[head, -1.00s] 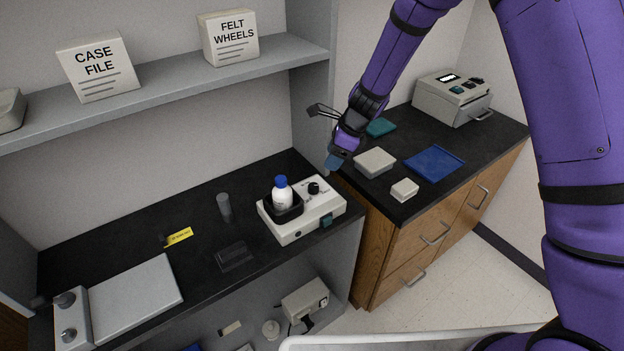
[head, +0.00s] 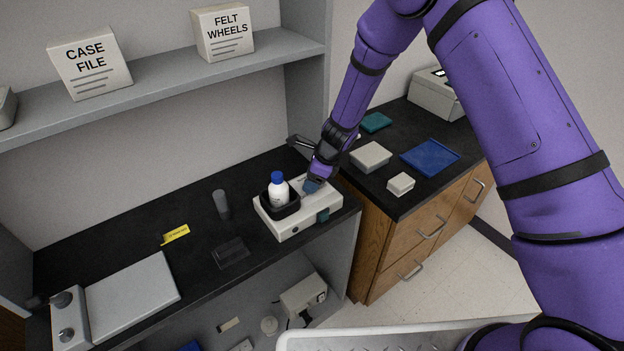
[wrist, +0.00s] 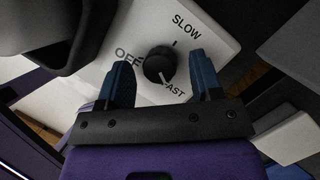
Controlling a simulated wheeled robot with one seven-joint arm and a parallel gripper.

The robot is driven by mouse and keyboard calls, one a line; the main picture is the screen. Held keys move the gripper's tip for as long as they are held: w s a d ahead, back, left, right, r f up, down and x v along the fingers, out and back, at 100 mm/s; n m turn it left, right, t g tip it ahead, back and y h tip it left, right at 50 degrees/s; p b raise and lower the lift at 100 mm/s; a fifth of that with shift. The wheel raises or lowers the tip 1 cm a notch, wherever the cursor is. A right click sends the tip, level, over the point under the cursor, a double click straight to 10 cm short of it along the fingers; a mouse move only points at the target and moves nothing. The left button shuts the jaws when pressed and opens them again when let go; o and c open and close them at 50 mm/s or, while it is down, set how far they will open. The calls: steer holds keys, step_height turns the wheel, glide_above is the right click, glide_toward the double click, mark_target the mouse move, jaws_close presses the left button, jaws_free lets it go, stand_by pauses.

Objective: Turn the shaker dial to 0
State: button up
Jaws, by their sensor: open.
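The white shaker (head: 292,226) stands on the black bench with a blue-capped white bottle (head: 278,190) in its black holder. Its round black dial (wrist: 159,65) shows in the wrist view, with the words OFF, SLOW and FAST printed around it. A pale line at the dial's lower edge lies toward FAST; I cannot tell for certain that it is the pointer. My gripper (wrist: 160,62) is open, with one blue finger on either side of the dial and a visible gap to each. In the head view my gripper (head: 312,186) hides the dial.
The bottle holder (wrist: 55,35) is close to my gripper on the left in the wrist view. Grey boxes (head: 371,156) and a blue tray (head: 430,158) lie on the right counter. A grey cylinder (head: 221,204) stands left of the shaker. A shelf (head: 160,83) runs above the bench.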

steer(key=shift+f, duration=0.1)
steer(key=c, duration=0.9)
steer(key=shift+c, duration=0.2)
steer(key=shift+n, duration=0.3)
steer(key=n+g, duration=0.1)
steer(key=n, duration=0.1)
steer(key=n+g, duration=0.1)
steer(key=n, duration=0.1)
steer(key=shift+w+a+n, duration=0.1)
steer(key=shift+w+n, duration=0.1)
steer(key=shift+n, duration=0.1)
steer(key=n+g, duration=0.1)
steer(key=n, duration=0.1)
steer(key=n+h, duration=0.1)
steer(key=n, duration=0.2)
steer(key=shift+w+a+n+g+h, duration=0.1)
steer(key=shift+n+g+h, duration=0.2)
steer(key=shift+g, duration=0.1)
steer(key=n+h, duration=0.1)
steer(key=n, duration=0.1)
steer(key=n+g, duration=0.1)
steer(key=n, duration=0.2)
steer(key=shift+a+h, duration=0.15)
steer(key=shift+h, duration=0.25)
steer(key=n+h, duration=0.2)
steer(key=n, duration=0.3)
steer(key=shift+a+n, duration=0.1)
steer(key=shift+n, duration=0.3)
